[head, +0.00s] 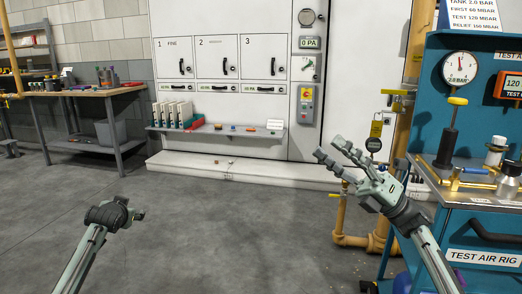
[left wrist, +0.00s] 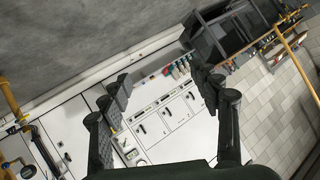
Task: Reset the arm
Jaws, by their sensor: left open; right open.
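My right gripper (head: 338,160) is open and empty, raised in front of the white cabinet and left of the blue test air rig. My left arm comes in at the lower left, and its gripper (head: 138,214) is seen small and foreshortened over the floor. In the left wrist view the left gripper (left wrist: 160,88) has its two dark fingers wide apart with nothing between them. The white cabinet (head: 222,120) stands behind, with three numbered doors; it also shows in the left wrist view (left wrist: 165,125).
The blue test air rig (head: 456,225) stands close at the right, with a gauge (head: 460,69) and hand pump (head: 447,135). Yellow pipework (head: 345,215) stands beside it. A shelf (head: 222,135) with small items fronts the cabinet. A workbench (head: 85,92) is at left. The middle floor is clear.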

